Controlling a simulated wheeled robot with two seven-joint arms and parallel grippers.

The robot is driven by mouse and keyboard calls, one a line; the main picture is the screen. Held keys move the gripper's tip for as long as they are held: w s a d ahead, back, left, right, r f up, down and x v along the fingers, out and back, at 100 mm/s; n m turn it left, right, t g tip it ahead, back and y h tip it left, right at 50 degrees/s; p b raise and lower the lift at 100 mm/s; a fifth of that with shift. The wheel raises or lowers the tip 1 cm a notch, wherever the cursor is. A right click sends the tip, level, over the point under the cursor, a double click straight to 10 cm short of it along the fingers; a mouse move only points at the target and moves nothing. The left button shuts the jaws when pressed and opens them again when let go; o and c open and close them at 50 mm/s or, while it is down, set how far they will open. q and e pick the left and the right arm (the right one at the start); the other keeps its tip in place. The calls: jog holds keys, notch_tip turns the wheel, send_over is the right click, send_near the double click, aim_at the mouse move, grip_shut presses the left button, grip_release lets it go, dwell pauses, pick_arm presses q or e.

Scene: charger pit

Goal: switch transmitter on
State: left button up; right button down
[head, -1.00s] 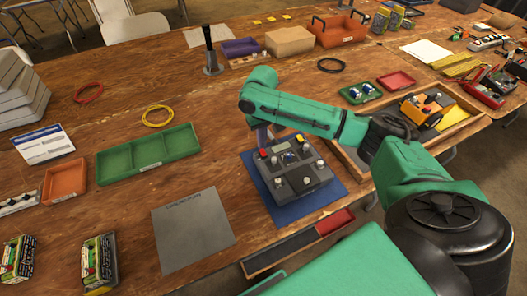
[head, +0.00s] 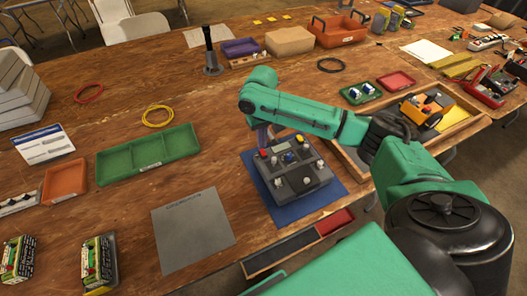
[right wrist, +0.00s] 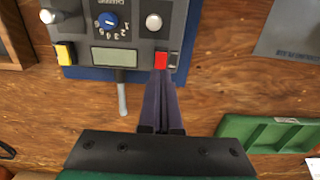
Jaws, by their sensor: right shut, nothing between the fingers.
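The transmitter (head: 297,184) is a dark grey box on a blue mat (head: 322,209). It has a red rocker switch (right wrist: 161,60), a yellow button (right wrist: 65,54), a small display (right wrist: 115,57), a blue dial (right wrist: 107,20) and several pale knobs. A grey rod (right wrist: 122,97) sticks out from its edge. My right gripper (right wrist: 160,76) is shut and empty, its fingertips right at the red switch. Whether they touch it, I cannot tell. In the head view my right forearm hangs over the transmitter's far side. My left gripper is not in view.
A green tray (head: 149,165) and a grey plate (head: 193,231) lie left of the transmitter. A narrow dark tray with a red end (head: 335,222) is in front. A wooden tray with an orange toy vehicle (head: 427,108) is to the right. Bare table lies beyond the transmitter.

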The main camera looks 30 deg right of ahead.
jog(key=shift+f, duration=0.9)
dwell(0.7)
notch_tip(320, 180, up, 7)
jog(key=p, duration=0.9)
dwell(0.4)
